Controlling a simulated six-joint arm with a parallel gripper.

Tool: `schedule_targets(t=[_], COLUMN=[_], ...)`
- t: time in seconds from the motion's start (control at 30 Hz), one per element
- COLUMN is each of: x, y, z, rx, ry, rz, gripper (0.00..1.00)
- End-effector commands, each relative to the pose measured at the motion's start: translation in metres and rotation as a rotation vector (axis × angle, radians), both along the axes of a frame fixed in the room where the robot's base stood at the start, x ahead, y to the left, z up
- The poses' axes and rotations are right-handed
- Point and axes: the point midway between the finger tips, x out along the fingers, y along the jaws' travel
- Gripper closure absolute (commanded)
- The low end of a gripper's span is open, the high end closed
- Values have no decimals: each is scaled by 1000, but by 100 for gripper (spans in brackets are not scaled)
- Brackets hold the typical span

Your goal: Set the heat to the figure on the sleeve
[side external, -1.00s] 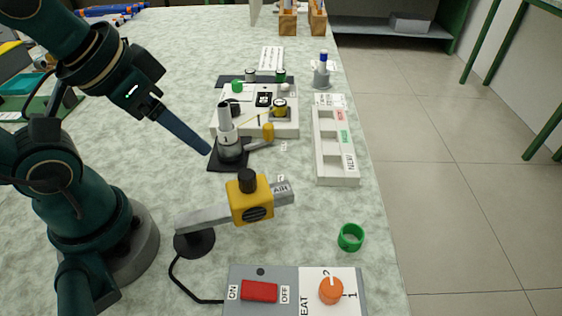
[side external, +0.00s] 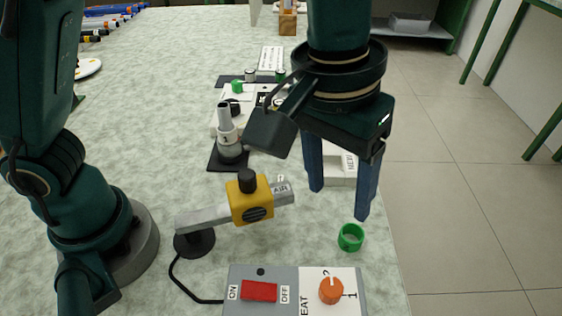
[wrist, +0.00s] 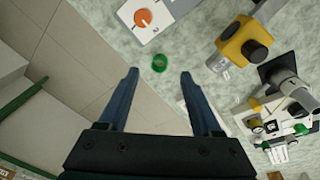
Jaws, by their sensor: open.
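The heat dial is an orange knob (side external: 331,291) on a white panel marked "1" and "2" at the bottom of the side view. It also shows at the top of the wrist view (wrist: 143,18); I cannot read its setting for certain. A grey-white upright piece (side external: 228,143) on a black base carries a small figure that looks like "1"; I cannot tell whether this is the sleeve. A green ring (side external: 350,237) lies on the table. My gripper (side external: 340,204) is open and empty above the table, behind the dial; its fingers straddle the ring in the wrist view (wrist: 160,73).
A red switch (side external: 259,291) marked ON and OFF sits left of the dial. A yellow block (side external: 249,200) on a grey bar marked AIR stands behind the control box. A white tray (side external: 341,168) is partly hidden by my fingers. The table's right edge is close.

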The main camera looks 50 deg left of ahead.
Motion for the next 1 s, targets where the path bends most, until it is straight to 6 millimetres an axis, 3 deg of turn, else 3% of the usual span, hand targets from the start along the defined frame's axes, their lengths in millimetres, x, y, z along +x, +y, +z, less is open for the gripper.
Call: schedule_targets(t=[0.1, 0.23, 0.37, 0.7, 1.0], x=[-16, -33, -43, -43, -43], y=[-30, -44, -48, -47, -48], z=[-29, -52, -64, -102, -110], rx=[41, 81, 101, 101, 97], ry=[48, 86, 105, 104, 101], rz=[-91, -156, -187, -187, -187], gripper=[34, 34, 34, 34, 34])
